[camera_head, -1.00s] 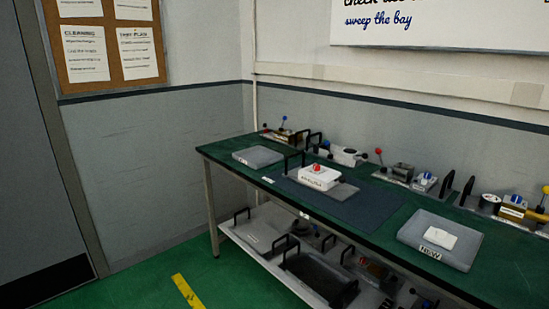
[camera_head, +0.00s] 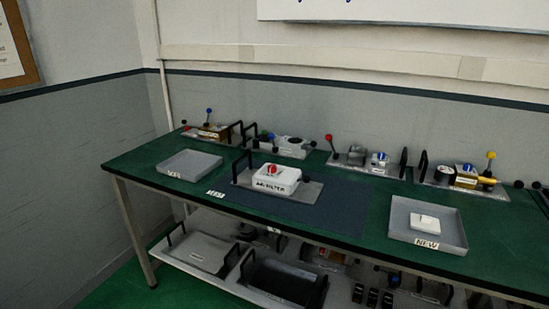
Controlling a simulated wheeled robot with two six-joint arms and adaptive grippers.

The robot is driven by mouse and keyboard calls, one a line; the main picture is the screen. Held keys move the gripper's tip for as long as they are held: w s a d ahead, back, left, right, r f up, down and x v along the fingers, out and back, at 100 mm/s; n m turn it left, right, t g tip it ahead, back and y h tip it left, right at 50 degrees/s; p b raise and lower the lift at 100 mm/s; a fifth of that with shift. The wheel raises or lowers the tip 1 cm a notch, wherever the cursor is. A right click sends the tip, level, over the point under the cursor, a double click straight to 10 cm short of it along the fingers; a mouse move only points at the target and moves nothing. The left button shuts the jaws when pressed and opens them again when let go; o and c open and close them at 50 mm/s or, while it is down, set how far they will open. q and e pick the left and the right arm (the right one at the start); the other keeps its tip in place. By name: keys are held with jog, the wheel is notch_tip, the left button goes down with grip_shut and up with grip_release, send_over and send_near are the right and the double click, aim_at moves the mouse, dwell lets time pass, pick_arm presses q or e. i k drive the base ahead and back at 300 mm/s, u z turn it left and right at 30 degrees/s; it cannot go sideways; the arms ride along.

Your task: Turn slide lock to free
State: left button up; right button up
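A white box with a label that seems to read "air filter" (camera_head: 275,181) sits on a grey plate with black handles on the dark mat, mid-bench. A red knob (camera_head: 272,169) stands on top of it. This may be the slide lock, but I cannot tell its setting. Other plates along the back carry levers and knobs: a blue-balled lever (camera_head: 209,112), a red-balled lever (camera_head: 329,138) and a yellow-balled lever (camera_head: 491,156). Neither of my grippers is in view.
The green bench (camera_head: 140,163) runs along the grey wall. A grey tray (camera_head: 205,164) is at left; a "NEW" tray (camera_head: 455,225) holding a white block (camera_head: 425,223) is at right. The lower shelf (camera_head: 185,264) carries several handled plates. The dark mat (camera_head: 345,208) has clear room.

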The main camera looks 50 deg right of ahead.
aim_at(272, 168)
jog(key=z, duration=0.55)
jog(key=i, duration=0.8)
jog(key=z, duration=0.8)
